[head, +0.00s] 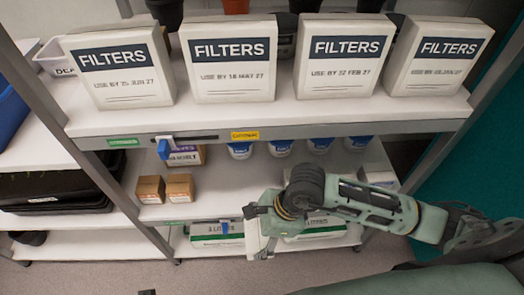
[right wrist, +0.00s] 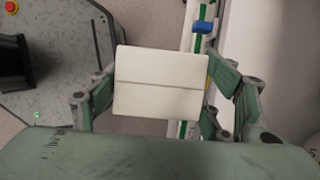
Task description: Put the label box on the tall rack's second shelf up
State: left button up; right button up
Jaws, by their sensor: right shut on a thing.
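My right gripper (head: 262,228) is in front of the rack's lower shelves, with its arm coming in from the right. It is shut on a white box (right wrist: 161,82), which sits between the two green fingers in the right wrist view. The held box shows only as a white edge (head: 252,236) in the head view. No writing on it can be read. The rack has an upper shelf (head: 270,119) carrying filter boxes, a middle shelf (head: 215,208) and a low level below. My left gripper is not in view.
Filter boxes (head: 234,60) fill much of the upper shelf. The middle shelf holds two small brown boxes (head: 150,189), a labelled box (head: 186,155) and several blue-and-white tubs (head: 240,150). Bare shelf shows right of the brown boxes.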

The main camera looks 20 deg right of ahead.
jog(key=w+d, duration=0.1)
jog(key=w, duration=0.3)
jog(key=w+d, duration=0.1)
jog(key=w, duration=0.3)
jog(key=w+d, duration=0.1)
jog(key=w, duration=0.4)
jog(key=shift+d+f+b, duration=0.1)
jog(key=shift+d+b, duration=0.2)
jog(key=shift+b, duration=0.1)
jog(key=w, duration=0.2)
jog(key=w+d, duration=0.1)
jog(key=w, duration=0.1)
jog(key=shift+w+d+b, duration=0.15)
jog(key=shift+w+b, duration=0.15)
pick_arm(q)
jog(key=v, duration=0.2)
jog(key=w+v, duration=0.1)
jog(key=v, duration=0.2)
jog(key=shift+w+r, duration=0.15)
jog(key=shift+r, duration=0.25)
pick_arm(e)
jog(key=shift+s+f, duration=0.1)
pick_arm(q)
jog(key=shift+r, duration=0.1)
pick_arm(e)
jog(key=shift+f, duration=0.1)
jog(key=o, duration=1.2)
